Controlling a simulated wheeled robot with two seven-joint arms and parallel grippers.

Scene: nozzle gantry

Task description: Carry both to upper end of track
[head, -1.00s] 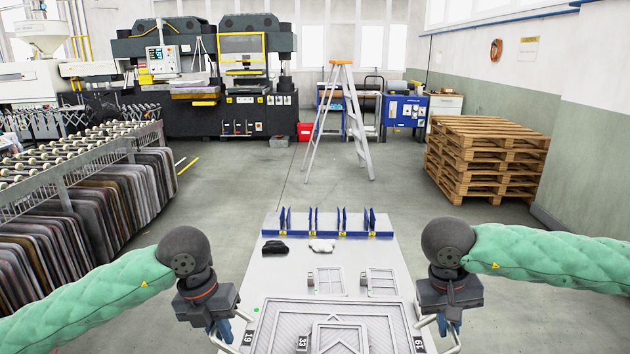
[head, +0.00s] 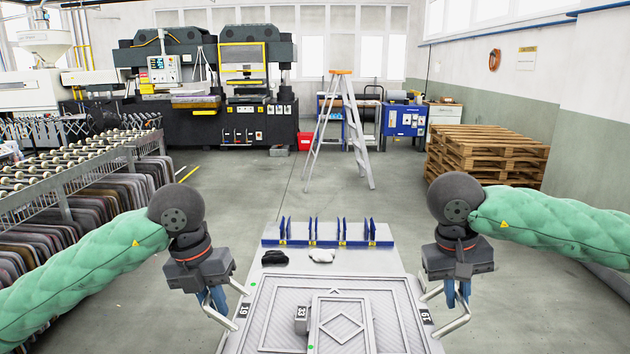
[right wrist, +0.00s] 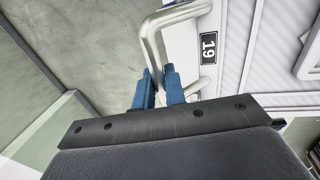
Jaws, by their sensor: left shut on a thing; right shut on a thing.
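A wide grey ribbed plate (head: 272,318) with a number 19 label at each side lies over the near part of a light grey table (head: 338,267). I cannot tell whether it is lifted. A diamond-marked panel (head: 362,312) and a small block marked 33 (head: 302,320) are on it. My left gripper (head: 213,300) is shut on the left bent-rod handle (head: 218,317). My right gripper (head: 456,294) is shut on the right handle (head: 452,328). In the right wrist view its blue fingers (right wrist: 160,88) close around the handle rod (right wrist: 151,45).
A blue rack with upright dividers (head: 326,241) stands along the table's far edge. A black item (head: 275,257) and a white item (head: 321,256) lie before it. Beyond are a stepladder (head: 342,130) and stacked pallets (head: 486,155). A roller conveyor (head: 70,165) stands left.

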